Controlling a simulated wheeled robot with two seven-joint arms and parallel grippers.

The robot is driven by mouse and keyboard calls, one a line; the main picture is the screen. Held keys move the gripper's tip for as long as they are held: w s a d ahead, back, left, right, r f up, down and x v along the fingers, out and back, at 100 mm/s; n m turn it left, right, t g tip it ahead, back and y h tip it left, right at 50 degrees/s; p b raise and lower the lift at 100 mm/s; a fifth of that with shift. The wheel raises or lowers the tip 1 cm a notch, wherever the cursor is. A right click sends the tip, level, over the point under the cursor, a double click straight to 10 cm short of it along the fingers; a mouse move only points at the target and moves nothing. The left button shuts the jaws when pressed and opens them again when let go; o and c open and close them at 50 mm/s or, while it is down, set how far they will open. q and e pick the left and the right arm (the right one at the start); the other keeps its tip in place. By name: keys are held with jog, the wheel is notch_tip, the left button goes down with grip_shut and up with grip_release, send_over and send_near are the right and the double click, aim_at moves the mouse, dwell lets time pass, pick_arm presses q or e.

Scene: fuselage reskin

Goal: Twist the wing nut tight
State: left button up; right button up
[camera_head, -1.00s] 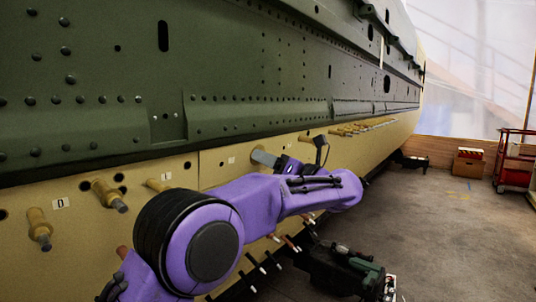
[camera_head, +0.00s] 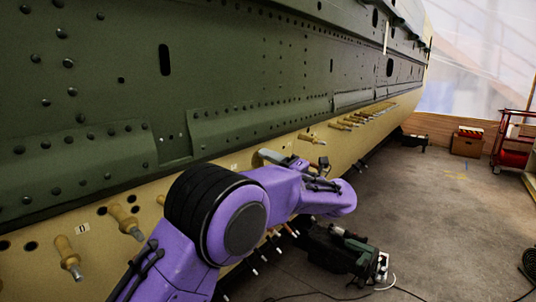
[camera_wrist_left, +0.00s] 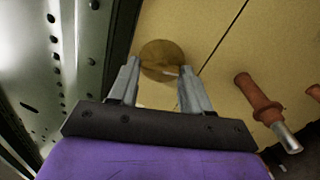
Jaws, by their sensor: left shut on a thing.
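In the left wrist view my left gripper (camera_wrist_left: 160,72) has its two grey fingers on either side of a round brown piece (camera_wrist_left: 160,52) at the tan panel, which I take for the wing nut. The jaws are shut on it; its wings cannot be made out. In the head view my purple arm comes in from the lower left, and the grey fingers of my left gripper (camera_head: 268,156) reach the tan strip below the green skin. The wing nut is not discernible there. My right gripper is not in view.
Brown-handled fasteners (camera_head: 122,219) stick out of the tan strip (camera_head: 225,166) on both sides of my arm. The dark green riveted skin (camera_head: 110,100) overhangs above. A green power tool (camera_head: 345,250) sits on the floor.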

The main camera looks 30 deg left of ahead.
pick_arm(q)
jog(key=shift+d+f+m+p, duration=0.1)
jog(key=shift+m+p, duration=0.8)
jog(key=shift+m, duration=0.2)
jog(key=shift+f, duration=0.1)
jog(key=o, duration=0.9)
jog(key=shift+c, duration=0.2)
jog(key=shift+o, duration=0.8)
jog(key=shift+w, duration=0.15)
jog(key=b+v, duration=0.1)
jog(key=v, duration=0.9)
jog(key=shift+d, duration=0.35)
